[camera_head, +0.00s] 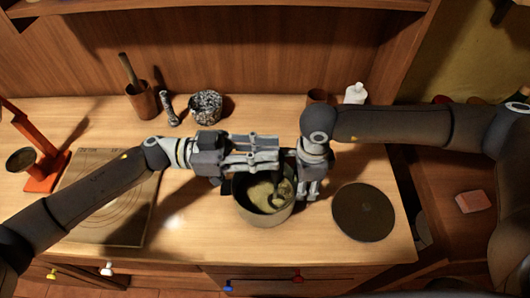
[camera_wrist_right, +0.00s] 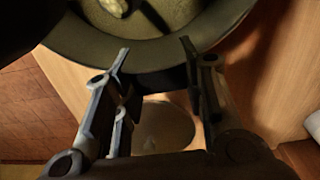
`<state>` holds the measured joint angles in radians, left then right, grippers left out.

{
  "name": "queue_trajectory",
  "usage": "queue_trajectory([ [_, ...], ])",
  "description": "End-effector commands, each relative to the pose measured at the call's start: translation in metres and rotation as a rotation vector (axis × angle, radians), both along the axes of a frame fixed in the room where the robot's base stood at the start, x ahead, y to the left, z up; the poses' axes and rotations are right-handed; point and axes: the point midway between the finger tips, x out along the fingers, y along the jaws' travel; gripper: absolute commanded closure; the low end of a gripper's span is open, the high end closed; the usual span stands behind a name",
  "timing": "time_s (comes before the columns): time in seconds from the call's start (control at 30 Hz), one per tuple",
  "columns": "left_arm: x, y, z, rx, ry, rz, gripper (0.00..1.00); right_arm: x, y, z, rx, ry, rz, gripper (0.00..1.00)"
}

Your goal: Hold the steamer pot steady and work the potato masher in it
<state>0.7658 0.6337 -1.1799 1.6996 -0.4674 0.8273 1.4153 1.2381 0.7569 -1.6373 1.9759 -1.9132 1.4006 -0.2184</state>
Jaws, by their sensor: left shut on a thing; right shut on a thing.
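The steamer pot (camera_head: 262,217) stands on the counter with pale yellowish food (camera_head: 262,193) inside. My left gripper (camera_head: 277,156) is above the pot and shut on the potato masher (camera_head: 285,170), whose dark shaft reaches down into the pot; its lower end is hard to make out. My right gripper (camera_head: 308,188) is at the pot's right side, shut on the pot at its side handle. In the right wrist view the pot's rim (camera_wrist_right: 100,47) lies just ahead of the fingers (camera_wrist_right: 155,52), and a dark shaft (camera_wrist_right: 158,15) shows inside.
A dark round disc (camera_head: 363,211) lies right of the pot. A board (camera_head: 110,225) lies at left, beside a red stand (camera_head: 42,175). A wooden cup (camera_head: 142,102), a grinder (camera_head: 169,108), a speckled bowl (camera_head: 206,106) and a white bottle (camera_head: 355,94) stand at the back.

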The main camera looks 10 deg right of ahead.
Motion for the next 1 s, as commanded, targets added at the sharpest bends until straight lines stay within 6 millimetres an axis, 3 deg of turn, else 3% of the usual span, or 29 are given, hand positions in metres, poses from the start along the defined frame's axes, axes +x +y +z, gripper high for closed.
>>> queue_trajectory([
  [0.33,0.0,0.0,0.006,-0.001,-0.001,0.0,1.0,0.0,0.0,0.001,0.001,-0.001,0.0,1.0],
  [1.0,0.0,0.0,0.073,-0.001,-0.002,0.0,1.0,0.0,0.0,0.001,0.001,-0.001,-0.001,1.0],
])
